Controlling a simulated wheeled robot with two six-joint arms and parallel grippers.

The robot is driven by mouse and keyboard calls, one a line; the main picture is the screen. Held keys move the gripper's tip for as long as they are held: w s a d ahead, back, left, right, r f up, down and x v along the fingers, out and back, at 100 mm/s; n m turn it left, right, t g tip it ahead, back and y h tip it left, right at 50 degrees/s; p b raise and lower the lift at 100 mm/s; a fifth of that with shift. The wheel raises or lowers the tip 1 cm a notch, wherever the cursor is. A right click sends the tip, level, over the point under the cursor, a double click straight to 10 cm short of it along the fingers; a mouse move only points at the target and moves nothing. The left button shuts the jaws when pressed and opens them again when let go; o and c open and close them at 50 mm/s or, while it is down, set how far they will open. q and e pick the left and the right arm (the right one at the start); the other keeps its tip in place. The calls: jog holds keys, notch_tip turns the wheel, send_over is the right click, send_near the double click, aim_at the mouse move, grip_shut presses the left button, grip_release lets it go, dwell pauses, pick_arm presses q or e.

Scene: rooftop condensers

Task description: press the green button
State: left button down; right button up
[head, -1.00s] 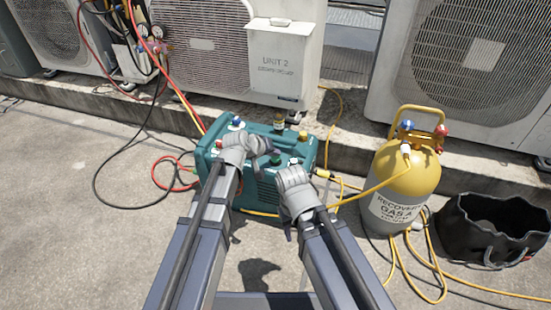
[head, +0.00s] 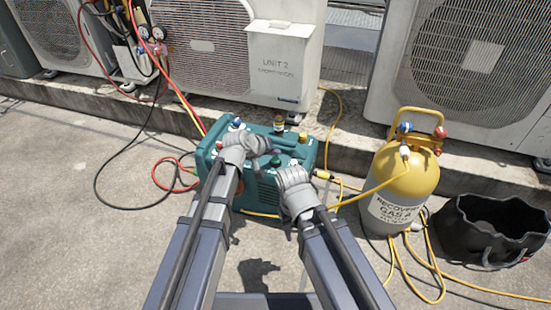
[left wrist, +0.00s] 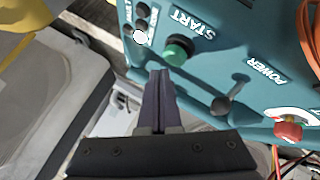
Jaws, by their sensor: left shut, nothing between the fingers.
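The green button (left wrist: 177,51) sits on the teal machine's panel (left wrist: 245,60), beside the word START, in the left wrist view. The teal machine (head: 206,150) stands on the ground in the head view, partly hidden by my arms. My left gripper (left wrist: 160,73) is shut and empty, its tips just beside the green button in the picture; I cannot tell whether they touch it. In the head view my left gripper (head: 269,150) is over the machine's top. My right gripper (head: 294,190) is in front of the machine; its fingers are not clear.
A black lever (left wrist: 223,104) marked POWER and a red knob (left wrist: 288,130) share the panel. A yellow cylinder (head: 405,180) with hoses and a black bucket (head: 465,235) stand to the right. Condenser units (head: 285,62) line the back.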

aim_at(274, 161)
pick_arm(q)
jog(key=shift+r+p, duration=2.5)
jog(key=shift+r, duration=0.05)
jog(key=shift+f, duration=0.1)
jog(key=s+a+r+m+g+y+p, duration=0.2)
jog(key=s+r+g+p, duration=0.15)
jog(key=s+p, duration=0.4)
jog(key=s+a+r+m+g+y+p, duration=0.2)
jog(key=s+r+y+p, duration=0.15)
jog(key=s, duration=0.65)
jog(key=s+a+r+m+g+y+p, duration=0.1)
jog(key=s+a+r+m+g+p, duration=0.1)
jog(key=s+r+p, duration=0.5)
notch_tip(274, 161, up, 32)
jog(key=s+p, duration=0.1)
jog(key=p, duration=3.3)
jog(key=shift+d+r+p, duration=0.2)
jog(key=shift+d+p, duration=0.05)
jog(key=shift+p, duration=0.1)
jog(key=shift+s, duration=0.1)
